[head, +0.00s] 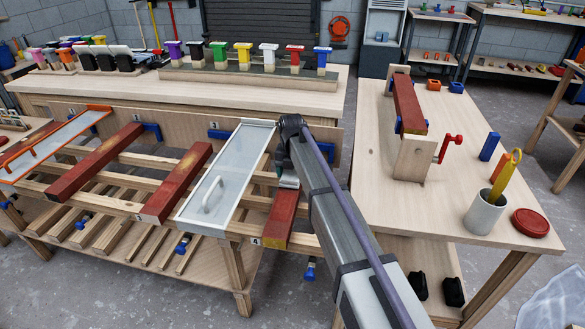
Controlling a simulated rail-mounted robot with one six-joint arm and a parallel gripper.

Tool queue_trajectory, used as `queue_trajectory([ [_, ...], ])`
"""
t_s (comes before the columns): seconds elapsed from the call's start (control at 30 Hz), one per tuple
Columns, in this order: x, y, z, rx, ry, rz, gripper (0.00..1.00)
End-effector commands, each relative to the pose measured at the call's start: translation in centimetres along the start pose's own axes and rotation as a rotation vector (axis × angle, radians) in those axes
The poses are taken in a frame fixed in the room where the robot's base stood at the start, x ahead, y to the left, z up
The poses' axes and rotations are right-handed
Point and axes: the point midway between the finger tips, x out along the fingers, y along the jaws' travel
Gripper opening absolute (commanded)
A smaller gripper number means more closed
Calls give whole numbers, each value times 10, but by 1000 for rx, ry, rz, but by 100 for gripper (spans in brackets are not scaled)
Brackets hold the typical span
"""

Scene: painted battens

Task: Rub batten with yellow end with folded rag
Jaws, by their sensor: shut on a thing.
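My gripper (289,172) is over the dark red batten (277,222) at slot 4 of the rack, partly hidden by my arm. It is shut on a small grey-green thing (288,183), which looks like the folded rag. This thing is at or just above the batten's top; I cannot tell if they touch. Two more dark red battens lie open on the rack, one at slot 3 (176,184) and one further left (96,161). Yellowish worn patches show on some battens.
A clear white-framed cover (228,176) stands left of my gripper; an orange-framed one (50,148) is at far left. The right bench holds a clamped red batten (408,104), a white cup (484,213) and a red lid (530,223). Several colour-topped tools stand on the back bench (200,92).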

Motion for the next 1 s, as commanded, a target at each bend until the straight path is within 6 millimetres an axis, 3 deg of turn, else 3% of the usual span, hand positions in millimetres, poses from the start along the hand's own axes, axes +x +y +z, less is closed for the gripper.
queue_trajectory([
  [0.27, 0, -2, -26, 1, 0, 0, 50],
  [1.0, 0, 5, 42, -5, 0, 0, 50],
])
